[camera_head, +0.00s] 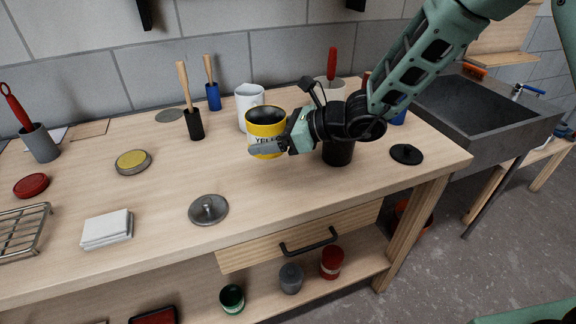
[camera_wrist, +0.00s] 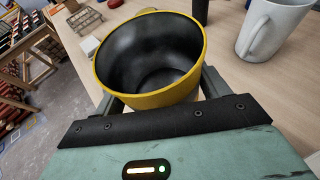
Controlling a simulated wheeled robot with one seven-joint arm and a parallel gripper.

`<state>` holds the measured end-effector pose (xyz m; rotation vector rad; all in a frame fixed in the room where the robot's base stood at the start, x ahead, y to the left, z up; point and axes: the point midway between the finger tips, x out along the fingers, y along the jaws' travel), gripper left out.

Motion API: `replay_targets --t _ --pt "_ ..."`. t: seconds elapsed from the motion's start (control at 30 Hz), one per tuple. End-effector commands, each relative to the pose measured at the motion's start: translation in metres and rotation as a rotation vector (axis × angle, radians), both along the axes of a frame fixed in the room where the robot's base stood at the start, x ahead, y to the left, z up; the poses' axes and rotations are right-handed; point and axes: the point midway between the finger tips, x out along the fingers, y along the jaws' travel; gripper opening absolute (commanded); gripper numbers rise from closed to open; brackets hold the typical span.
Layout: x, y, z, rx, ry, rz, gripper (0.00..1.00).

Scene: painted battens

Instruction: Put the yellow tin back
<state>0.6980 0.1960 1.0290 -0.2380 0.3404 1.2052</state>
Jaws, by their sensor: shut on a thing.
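The yellow tin (camera_head: 265,124) has a black inside and a printed label on its side, and it is open at the top. My gripper (camera_head: 270,148) is shut on it above the workbench top (camera_head: 330,188). In the wrist view the yellow tin (camera_wrist: 150,98) is upright or nearly so between the fingers of my gripper (camera_wrist: 158,103), and it looks empty. I cannot tell whether its base touches the bench. A round lid with a yellow top (camera_head: 133,161) lies on the bench to the left.
A white mug (camera_head: 249,103) stands close behind the tin, and a black pot (camera_head: 338,150) is beside my wrist. A grey knobbed lid (camera_head: 208,209) lies in front. Brush holders (camera_head: 194,124) stand behind left. A lower shelf (camera_head: 310,290) holds green, grey and red tins. A sink (camera_head: 478,105) is at right.

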Motion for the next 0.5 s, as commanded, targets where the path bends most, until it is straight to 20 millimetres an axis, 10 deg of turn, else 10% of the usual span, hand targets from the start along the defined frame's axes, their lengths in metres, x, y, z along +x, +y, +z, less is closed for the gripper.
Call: replay_targets --t 0.5 --pt "-0.001 0.0 -0.069 -0.001 0.003 0.001 0.36"
